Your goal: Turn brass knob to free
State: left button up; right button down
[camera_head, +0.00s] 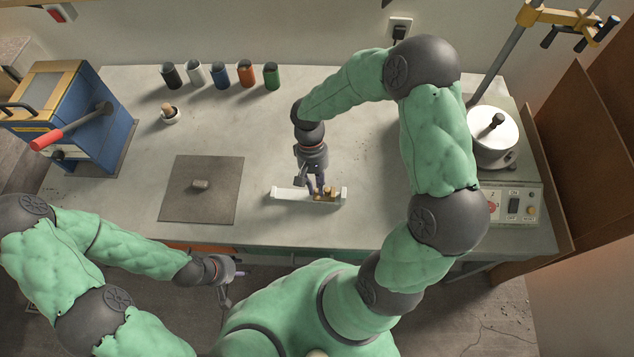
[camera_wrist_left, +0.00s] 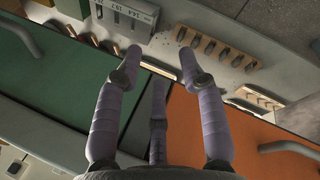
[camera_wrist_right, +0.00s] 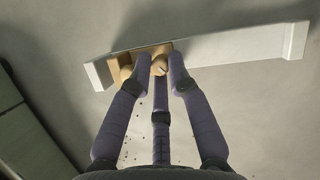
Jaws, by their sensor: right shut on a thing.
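The brass knob (camera_wrist_right: 160,66) sits on a brass block on a white bar with raised ends (camera_head: 292,194). The bar lies on the bench, and it also shows in the right wrist view (camera_wrist_right: 235,45).
A dark square mat (camera_head: 175,205) with a small grey block (camera_head: 200,184) lies left of the bar. Several coloured cups (camera_head: 220,77) stand at the back. A blue machine with a red-handled lever (camera_head: 90,125) is at left, a metal pot (camera_head: 494,145) at right.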

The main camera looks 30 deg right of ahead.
jog(key=shift+n, duration=0.3)
jog(key=c, duration=1.2)
grip_release()
jog(key=v, duration=0.7)
jog(key=shift+r, duration=0.2)
jog(key=shift+w, duration=0.2)
